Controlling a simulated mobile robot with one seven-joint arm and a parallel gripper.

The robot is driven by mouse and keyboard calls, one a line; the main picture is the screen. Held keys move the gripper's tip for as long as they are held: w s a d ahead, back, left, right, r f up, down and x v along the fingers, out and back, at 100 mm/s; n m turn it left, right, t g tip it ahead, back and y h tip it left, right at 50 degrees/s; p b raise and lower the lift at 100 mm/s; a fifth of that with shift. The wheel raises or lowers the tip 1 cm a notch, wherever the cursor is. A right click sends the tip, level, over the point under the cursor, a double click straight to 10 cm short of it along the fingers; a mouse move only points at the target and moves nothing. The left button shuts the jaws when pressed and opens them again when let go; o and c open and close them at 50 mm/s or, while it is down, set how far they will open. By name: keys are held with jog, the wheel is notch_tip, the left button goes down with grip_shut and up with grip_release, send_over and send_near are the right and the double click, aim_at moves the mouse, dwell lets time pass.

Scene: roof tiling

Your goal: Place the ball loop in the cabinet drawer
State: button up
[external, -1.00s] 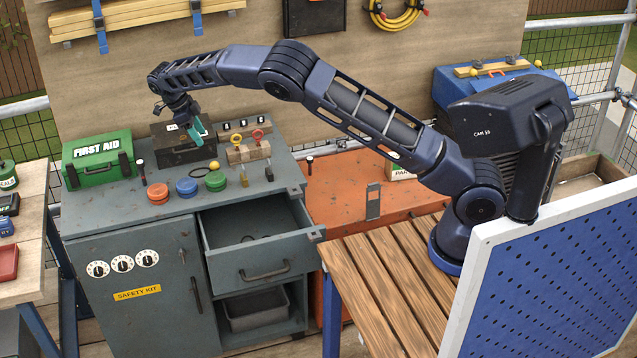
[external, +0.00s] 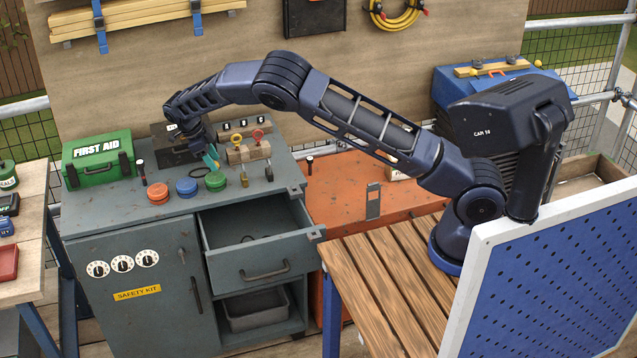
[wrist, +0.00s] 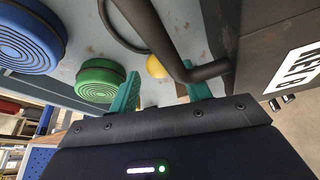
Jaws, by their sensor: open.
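The ball loop, a thin black loop (wrist: 118,28) with a yellow ball (wrist: 157,67), lies on the grey cabinet top. In the wrist view the ball shows between my teal fingertips, partly behind a dark bar. In the external view the loop (external: 198,175) shows left of my gripper (external: 211,158), which largely hides the ball. My gripper (wrist: 163,90) is open, low over the cabinet top at the ball; contact cannot be told. The cabinet drawer (external: 250,268) is pulled open below and to the right, with a small dark thing inside.
A wooden block with padlocks (external: 247,152) is at right. A green first aid box (external: 97,160) is at left.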

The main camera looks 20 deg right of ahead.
jog(key=shift+f, duration=0.15)
jog(key=shift+c, duration=0.2)
grip_shut()
notch_tip(320, 180, up, 19)
jog(key=w+d+f+n+t, duration=0.1)
jog(key=w+d+f+n, duration=0.35)
jog(key=d, duration=0.85)
jog(key=w+d+f+n+t, duration=0.1)
jog(key=w+d+f+n, duration=0.1)
jog(key=w+d+f, duration=0.75)
jog(key=w+d+f+n+t, duration=0.1)
jog(key=w+d+f+n, duration=0.15)
jog(key=d, duration=1.25)
jog(key=s+d+f+n+t+y, duration=0.1)
jog(key=s+d+f+n, duration=0.1)
jog(key=d+f+n, duration=0.3)
jog(key=s+d+f+n+t+y, duration=0.1)
jog(key=s+d+f, duration=0.15)
jog(key=d, duration=0.55)
jog(key=s+d+f+n+y, duration=0.2)
jog(key=s+d+f+n, duration=0.3)
jog(key=s, duration=0.4)
jog(key=shift+d+f+n+t, duration=0.15)
jog(key=shift+f+n+t, duration=0.25)
jog(key=shift+f+n, duration=0.1)
